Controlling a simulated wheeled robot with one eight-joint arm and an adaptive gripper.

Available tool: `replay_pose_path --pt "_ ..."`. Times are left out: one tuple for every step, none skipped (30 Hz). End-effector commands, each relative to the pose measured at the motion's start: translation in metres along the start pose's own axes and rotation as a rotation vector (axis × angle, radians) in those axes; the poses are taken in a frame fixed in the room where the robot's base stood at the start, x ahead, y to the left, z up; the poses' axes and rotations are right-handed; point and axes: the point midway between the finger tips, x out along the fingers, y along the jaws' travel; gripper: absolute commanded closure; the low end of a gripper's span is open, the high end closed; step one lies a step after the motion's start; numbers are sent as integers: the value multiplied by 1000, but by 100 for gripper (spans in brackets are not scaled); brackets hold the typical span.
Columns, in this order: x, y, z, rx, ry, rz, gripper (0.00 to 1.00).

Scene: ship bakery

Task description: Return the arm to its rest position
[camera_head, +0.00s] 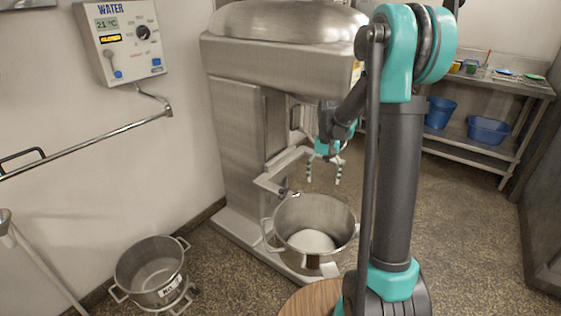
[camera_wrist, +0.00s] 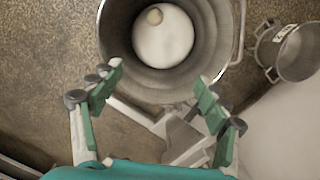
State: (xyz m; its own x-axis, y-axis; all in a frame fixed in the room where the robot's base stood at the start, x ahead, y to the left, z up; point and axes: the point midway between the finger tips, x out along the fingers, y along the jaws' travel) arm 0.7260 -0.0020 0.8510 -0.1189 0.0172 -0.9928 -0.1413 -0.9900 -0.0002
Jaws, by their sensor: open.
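My arm, teal and dark grey, rises at the right of the head view and bends over toward the mixer. My gripper (camera_head: 324,172) hangs with its fingers down above the steel mixing bowl (camera_head: 284,213). In the wrist view the gripper (camera_wrist: 152,92) is open with nothing between its fingers. The bowl also shows in the wrist view (camera_wrist: 113,38), ahead of the fingertips.
A large steel mixer (camera_head: 232,130) stands behind the bowl. A second steel pot (camera_head: 150,290) is on the floor at lower left. A water panel (camera_head: 125,40) with a pipe is on the left wall. A shelf (camera_head: 470,148) with blue tubs stands at back right. Floor at right is clear.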

Motion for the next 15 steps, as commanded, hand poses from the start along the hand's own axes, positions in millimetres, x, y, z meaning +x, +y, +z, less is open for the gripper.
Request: replay_pose_path --pt "0 1 2 -1 3 -1 25" --pt "-1 2 4 -2 7 -1 25" --pt "-2 3 9 -4 15 -3 25" --pt "-2 5 13 -6 23 -4 25" --pt "-3 7 18 -8 34 -6 25" --pt "-4 10 27 -14 50 -9 25" --pt "-5 12 34 -18 65 -11 25" --pt "-5 15 42 -22 80 -13 25" --pt "-6 18 52 -28 103 -16 25" --pt "-6 21 60 -34 119 -18 25" --pt "-5 24 68 -39 137 -20 25" --pt "-5 28 79 -45 160 -22 25" --pt "-4 30 87 -50 176 -24 25" --pt "-3 33 95 -55 194 -25 25" --pt "-1 36 106 -62 217 -26 25"
